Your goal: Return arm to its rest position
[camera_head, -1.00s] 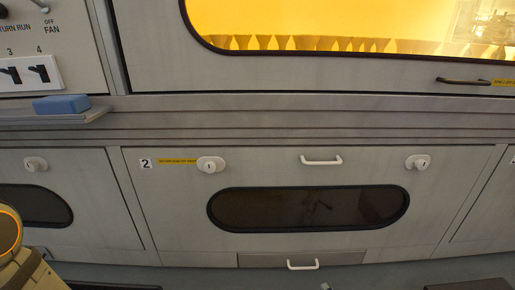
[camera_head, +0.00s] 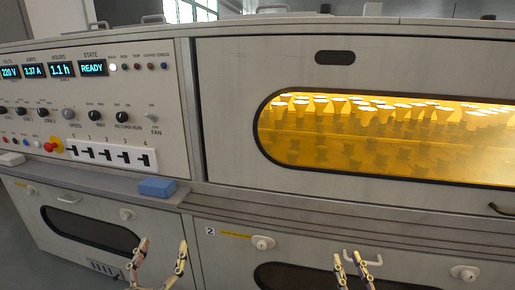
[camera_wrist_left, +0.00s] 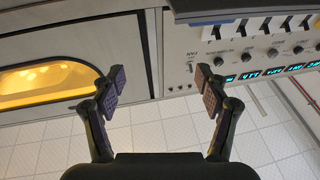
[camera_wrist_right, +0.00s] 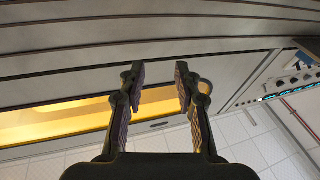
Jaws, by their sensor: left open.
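My left gripper (camera_head: 163,243) is low in the head view, in front of the lower cabinet door. Its fingers are spread with nothing between them; the left wrist view (camera_wrist_left: 157,78) shows the same. My right gripper (camera_head: 348,256) is further right, in front of lower door 2 (camera_head: 225,245) and near its white handle. Its fingers are closer together, but the right wrist view (camera_wrist_right: 159,72) shows a clear, empty gap. Neither gripper is seen touching anything. Most of both arms is out of view.
The burn-in cabinet fills the scene, with lit bulbs (camera_head: 385,110) behind its yellow window. The control panel (camera_head: 95,110) reads READY. A blue block (camera_head: 157,187) lies on the ledge (camera_head: 90,180) below a row of switches (camera_head: 112,153). White latches (camera_head: 262,243) project from the lower doors.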

